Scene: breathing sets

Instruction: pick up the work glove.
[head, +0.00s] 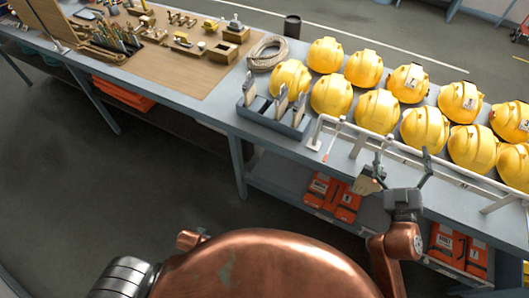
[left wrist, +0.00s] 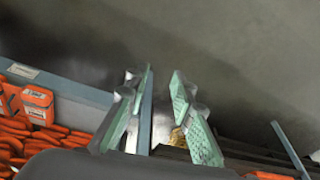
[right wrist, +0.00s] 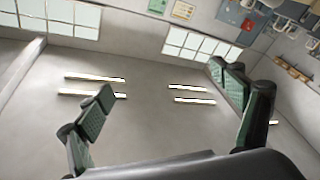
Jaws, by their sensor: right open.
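A small tan piece (head: 367,184), which may be the work glove, hangs at the white rail on the front edge of the bench in the head view. It is too small to be sure. My right gripper (head: 403,160) is open and points upward close to its right side, with one finger near it. In the right wrist view the open fingers (right wrist: 172,105) have only the ceiling and walls between them. My left gripper (left wrist: 163,82) is open in the left wrist view, over dark floor. A small yellowish patch (left wrist: 178,137) shows low between its fingers. I cannot tell what it is.
Several yellow helmets (head: 331,94) fill the bench behind the white rail (head: 420,160). A grey rack (head: 258,120) and a coiled rope (head: 267,54) stand left of them. Orange packs (head: 333,195) lie on the shelf below. The floor before the bench is clear at left.

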